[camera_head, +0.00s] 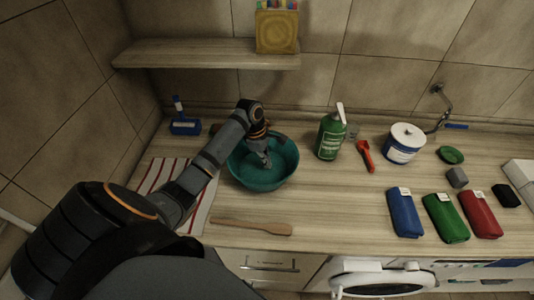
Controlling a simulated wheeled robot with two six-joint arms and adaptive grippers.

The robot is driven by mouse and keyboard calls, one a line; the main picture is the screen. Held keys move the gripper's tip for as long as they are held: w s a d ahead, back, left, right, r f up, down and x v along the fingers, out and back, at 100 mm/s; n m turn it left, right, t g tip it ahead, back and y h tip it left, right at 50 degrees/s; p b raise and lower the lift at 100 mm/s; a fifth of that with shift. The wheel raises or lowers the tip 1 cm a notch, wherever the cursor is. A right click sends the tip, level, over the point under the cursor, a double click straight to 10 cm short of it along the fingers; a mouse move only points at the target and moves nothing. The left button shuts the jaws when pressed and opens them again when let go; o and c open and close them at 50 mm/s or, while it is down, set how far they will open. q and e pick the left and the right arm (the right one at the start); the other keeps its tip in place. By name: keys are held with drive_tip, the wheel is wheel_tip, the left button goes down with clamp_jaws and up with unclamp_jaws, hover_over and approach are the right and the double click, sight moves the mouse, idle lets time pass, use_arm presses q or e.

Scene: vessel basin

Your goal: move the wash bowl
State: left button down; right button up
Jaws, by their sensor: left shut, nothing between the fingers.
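The wash bowl (262,183) is a round teal bowl standing upright on the wooden counter, left of the middle. My left arm comes in from the left and reaches over the bowl's left side. My left gripper (266,162) points down inside the bowl's opening, over its inner back area. Its fingers are shut with nothing between them. Whether the fingertips touch the bowl's inside cannot be told. Part of the bowl's left rim is hidden behind my arm. My right gripper is not in view.
A striped cloth (150,178) and a wooden spatula (252,226) lie near the bowl. A green bottle (329,138), a red tool (365,155) and a white tub (404,144) stand or lie to the right. Blue (405,213), green and red packs lie at front right. A shelf (207,54) hangs above.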

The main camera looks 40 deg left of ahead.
sight(281, 179)
use_arm(q)
drive_tip(key=x, duration=0.3)
drive_tip(key=p+x, duration=0.1)
drive_tip(key=x, duration=0.1)
drive_tip(key=shift+w+d+f, duration=0.1)
drive_tip(key=shift+w+d, duration=0.1)
drive_tip(key=shift+w, duration=0.15)
drive_tip(key=d+p, duration=0.1)
drive_tip(key=d, duration=0.2)
drive_tip(key=shift+w, duration=0.2)
drive_tip(key=shift+w+d, duration=0.2)
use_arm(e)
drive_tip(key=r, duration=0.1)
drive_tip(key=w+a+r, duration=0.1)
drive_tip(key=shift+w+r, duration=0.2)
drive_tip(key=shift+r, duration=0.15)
